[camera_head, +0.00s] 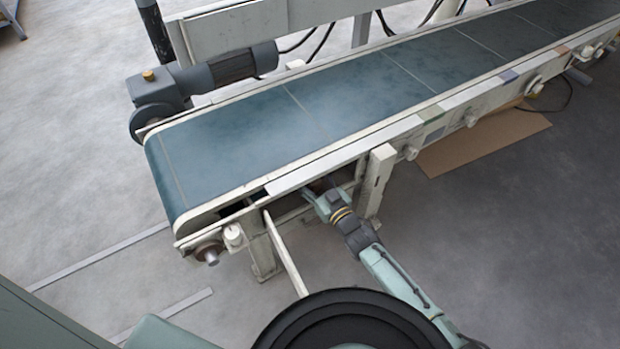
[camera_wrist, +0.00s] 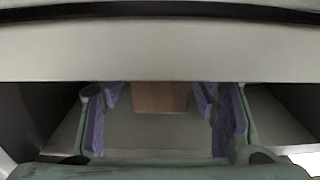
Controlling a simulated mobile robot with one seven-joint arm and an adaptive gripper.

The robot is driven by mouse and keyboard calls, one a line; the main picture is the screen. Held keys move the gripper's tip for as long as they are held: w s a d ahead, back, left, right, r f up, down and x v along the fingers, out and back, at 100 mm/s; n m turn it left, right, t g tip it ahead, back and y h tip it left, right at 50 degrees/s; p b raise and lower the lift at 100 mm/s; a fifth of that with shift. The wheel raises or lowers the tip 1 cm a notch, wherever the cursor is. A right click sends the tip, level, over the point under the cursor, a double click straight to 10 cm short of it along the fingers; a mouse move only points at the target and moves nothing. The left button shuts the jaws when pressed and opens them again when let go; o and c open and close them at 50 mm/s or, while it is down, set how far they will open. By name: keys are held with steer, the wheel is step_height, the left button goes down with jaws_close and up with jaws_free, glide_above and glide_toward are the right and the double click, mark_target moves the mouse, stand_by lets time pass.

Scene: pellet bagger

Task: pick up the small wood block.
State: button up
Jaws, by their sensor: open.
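The small wood block (camera_wrist: 160,97) is brown and shows in the wrist view, beyond a pale beam that hides its upper part. My gripper (camera_wrist: 160,108) is open, with a purple-padded finger on each side of the picture. The block appears between the far ends of the two fingers, with a gap on both sides. I cannot tell how far ahead of the fingertips it lies. In the head view my arm reaches in under the near side of the conveyor (camera_head: 255,125), which hides the fingertips and the block.
A pale beam (camera_wrist: 160,50) spans the wrist view just above the fingers. In the head view a conveyor leg (camera_head: 376,180) stands close to the right of my wrist. A flat brown sheet (camera_head: 480,140) lies on the floor at right. Open floor lies at lower right.

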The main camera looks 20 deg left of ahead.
steer(key=shift+c, duration=0.4)
steer(key=c, duration=1.2)
steer(key=shift+o, duration=0.2)
